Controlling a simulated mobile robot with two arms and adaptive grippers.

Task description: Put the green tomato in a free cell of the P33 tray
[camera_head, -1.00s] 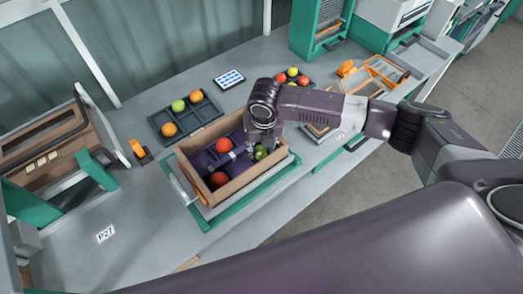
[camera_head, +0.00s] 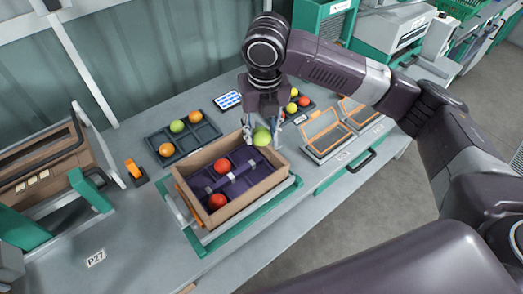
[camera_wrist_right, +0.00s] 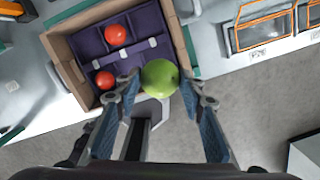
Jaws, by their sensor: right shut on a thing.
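My right gripper (camera_head: 263,138) is shut on the green tomato (camera_head: 262,137) and holds it above the far right part of a cardboard box. In the right wrist view the green tomato (camera_wrist_right: 160,77) sits between the two fingers. A dark divided tray (camera_head: 207,133) stands behind the box. It holds two orange tomatoes (camera_head: 166,150) and a yellow-green one (camera_head: 177,126); cells at its front and right look empty. A second dark tray behind my gripper holds red and yellow tomatoes (camera_head: 304,101). I can read no P33 label. My left gripper is not in view.
The cardboard box (camera_head: 258,187) has a purple divided insert with two red tomatoes (camera_head: 222,165). Orange-framed items (camera_head: 322,130) lie to the right. A small label sheet (camera_head: 228,99) lies behind, and a P27 label (camera_head: 95,258) at left.

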